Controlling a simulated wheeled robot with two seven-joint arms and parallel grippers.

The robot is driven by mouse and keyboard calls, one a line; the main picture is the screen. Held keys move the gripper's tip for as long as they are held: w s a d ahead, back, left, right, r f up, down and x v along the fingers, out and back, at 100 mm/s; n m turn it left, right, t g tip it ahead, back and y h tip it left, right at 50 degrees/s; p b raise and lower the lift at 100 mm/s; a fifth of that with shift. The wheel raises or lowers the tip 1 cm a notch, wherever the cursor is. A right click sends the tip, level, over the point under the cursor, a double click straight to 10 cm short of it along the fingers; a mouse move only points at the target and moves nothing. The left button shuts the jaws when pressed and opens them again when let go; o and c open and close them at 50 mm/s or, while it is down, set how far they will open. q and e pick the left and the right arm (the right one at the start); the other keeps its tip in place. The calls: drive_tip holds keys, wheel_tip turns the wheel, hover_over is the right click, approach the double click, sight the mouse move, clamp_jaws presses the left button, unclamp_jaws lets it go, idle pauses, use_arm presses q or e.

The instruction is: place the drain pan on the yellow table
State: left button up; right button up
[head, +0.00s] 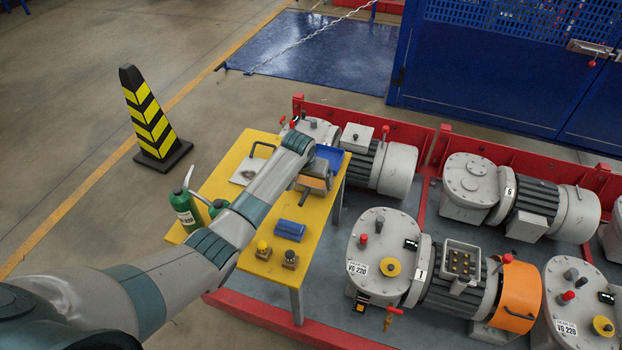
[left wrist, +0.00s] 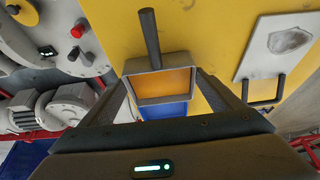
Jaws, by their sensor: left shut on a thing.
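The drain pan (head: 311,183) looks like a small grey, square-rimmed box with an orange-brown inside and a dark rod handle. In the left wrist view the pan's rim (left wrist: 164,101) sits between the two fingers, with the handle pointing away from me. My left gripper (head: 318,170) is shut on the pan, over the far right part of the yellow table (head: 224,166). I cannot tell whether the pan's underside touches the tabletop. My right gripper is not in view.
The table also holds a blue bin (head: 331,156), a pale plate with a black handle (head: 247,171), green bottles (head: 186,209), a blue block (head: 290,230) and two small knobbed blocks. Grey pumps (head: 380,245) stand close on the right. A striped cone (head: 148,120) stands left.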

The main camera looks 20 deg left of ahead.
sight(306, 192)
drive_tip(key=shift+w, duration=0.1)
use_arm(q)
drive_tip(key=o, duration=0.9)
drive_tip(key=shift+f, duration=0.1)
drive_tip(key=shift+c, duration=0.2)
drive_tip(key=shift+o, duration=0.9)
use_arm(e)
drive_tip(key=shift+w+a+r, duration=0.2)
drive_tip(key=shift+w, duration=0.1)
use_arm(q)
drive_tip(key=shift+v, duration=0.8)
drive_tip(key=v, duration=1)
drive_tip(key=shift+r, duration=0.35)
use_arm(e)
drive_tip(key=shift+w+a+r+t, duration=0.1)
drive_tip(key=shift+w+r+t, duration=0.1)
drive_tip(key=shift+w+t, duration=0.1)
use_arm(q)
drive_tip(key=shift+s, duration=0.1)
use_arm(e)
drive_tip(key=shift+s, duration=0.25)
